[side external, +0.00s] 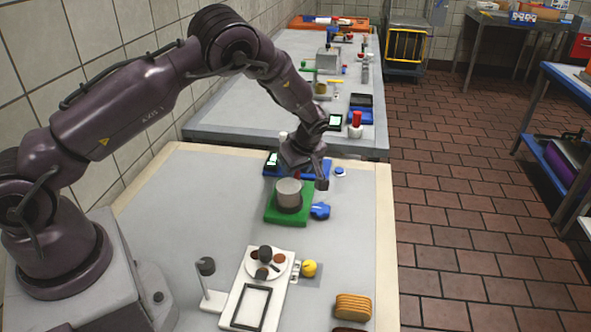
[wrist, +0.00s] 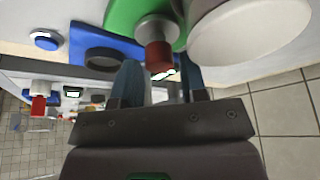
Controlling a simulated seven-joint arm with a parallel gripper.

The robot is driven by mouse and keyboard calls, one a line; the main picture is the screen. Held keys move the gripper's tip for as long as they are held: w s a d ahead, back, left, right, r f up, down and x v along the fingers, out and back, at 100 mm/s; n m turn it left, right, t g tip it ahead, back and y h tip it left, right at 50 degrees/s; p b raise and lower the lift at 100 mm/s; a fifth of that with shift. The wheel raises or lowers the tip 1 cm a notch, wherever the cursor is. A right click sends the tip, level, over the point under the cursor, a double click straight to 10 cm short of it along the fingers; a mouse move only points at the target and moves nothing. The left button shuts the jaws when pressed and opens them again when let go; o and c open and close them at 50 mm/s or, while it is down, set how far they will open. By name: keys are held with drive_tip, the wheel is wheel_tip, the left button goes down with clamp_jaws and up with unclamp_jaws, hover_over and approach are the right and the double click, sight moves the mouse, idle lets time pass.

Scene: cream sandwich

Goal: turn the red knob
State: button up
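The red knob (wrist: 158,55) shows in the wrist view as a short red cylinder on a grey collar at the edge of the green base (wrist: 121,14). My gripper (wrist: 159,66) has its two blue fingers apart, one on each side of the knob's end; I cannot tell whether they touch it. In the side view my gripper (side external: 306,178) is low at the back of the green base (side external: 272,216), and the knob is mostly hidden. A pale pot (side external: 289,191) stands on the green base, close to my gripper; it also shows in the wrist view (wrist: 250,30).
A blue base (side external: 323,167) lies just behind, with a blue button (side external: 340,171) beside it. A blue knob (side external: 320,211) is right of the green base. A white board (side external: 245,290) and a bread stack (side external: 353,306) are in front. Another red-topped object (side external: 355,120) stands on the far table.

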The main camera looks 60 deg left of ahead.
drive_tip(key=shift+a+f, duration=0.15)
drive_tip(key=shift+f, duration=0.25)
drive_tip(key=shift+c, duration=0.4)
drive_tip(key=c, duration=0.6)
drive_tip(key=shift+o, duration=0.2)
drive_tip(key=shift+m, duration=0.3)
drive_tip(key=m+t, duration=0.1)
drive_tip(key=m, duration=0.2)
drive_tip(key=shift+r+t, duration=0.1)
drive_tip(key=shift+t, duration=0.2)
drive_tip(key=m+t+h, duration=0.1)
drive_tip(key=m, duration=0.4)
drive_tip(key=shift+s, duration=0.1)
drive_tip(key=m+h, duration=0.1)
drive_tip(key=m, duration=0.1)
drive_tip(key=m+t, duration=0.1)
drive_tip(key=m, duration=0.1)
drive_tip(key=shift+a+t+h, duration=0.15)
drive_tip(key=shift+t+h, duration=0.15)
drive_tip(key=shift+h, duration=0.1)
drive_tip(key=shift+m+h, duration=0.7)
drive_tip(key=shift+m, duration=1.5)
